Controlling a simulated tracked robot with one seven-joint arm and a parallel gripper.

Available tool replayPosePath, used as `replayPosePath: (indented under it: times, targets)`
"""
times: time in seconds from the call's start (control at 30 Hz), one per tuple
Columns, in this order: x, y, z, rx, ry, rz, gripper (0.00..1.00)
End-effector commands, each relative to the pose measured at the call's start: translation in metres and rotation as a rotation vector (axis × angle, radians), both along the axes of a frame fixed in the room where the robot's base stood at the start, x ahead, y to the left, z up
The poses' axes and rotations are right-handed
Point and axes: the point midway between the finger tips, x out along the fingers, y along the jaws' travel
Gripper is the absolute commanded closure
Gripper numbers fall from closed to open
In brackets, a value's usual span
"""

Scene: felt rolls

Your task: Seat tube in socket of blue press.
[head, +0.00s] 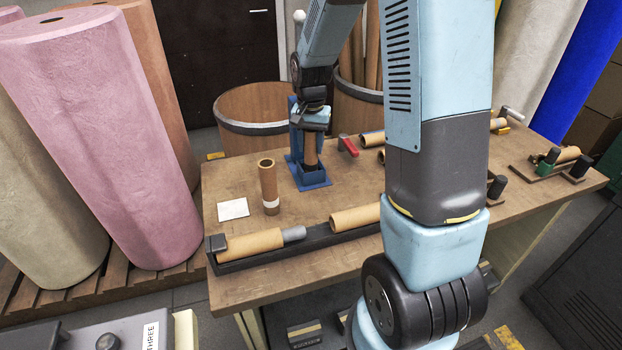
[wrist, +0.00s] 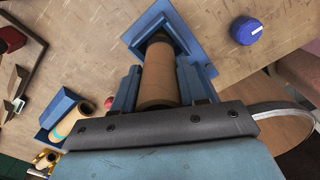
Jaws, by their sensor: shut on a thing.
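My gripper (head: 311,132) is shut on a brown cardboard tube (head: 310,152), which stands about upright below it. The tube also shows in the wrist view (wrist: 158,75) between the two fingers. The blue press (head: 313,184) stands on the table with a flat base plate and a raised socket block; its socket also shows in the wrist view (wrist: 170,25). The tube's lower end is at the socket, its rim hidden by the socket's front wall in the head view and dark in the wrist view. I cannot tell how deep it sits.
Another upright tube with a white band (head: 269,187) stands left of the press, by a white card (head: 233,209). A dark rack (head: 322,240) with lying tubes runs along the front. A red-handled lever (head: 348,146) is right of the press. Wooden barrels (head: 253,108) stand behind.

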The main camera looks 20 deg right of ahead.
Motion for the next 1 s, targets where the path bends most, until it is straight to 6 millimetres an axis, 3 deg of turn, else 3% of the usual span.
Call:
replayPosePath:
  times: [1.0]
  targets:
    - [-0.0001,0.0000,-0.0096,0.000,0.000,0.000,0.97]
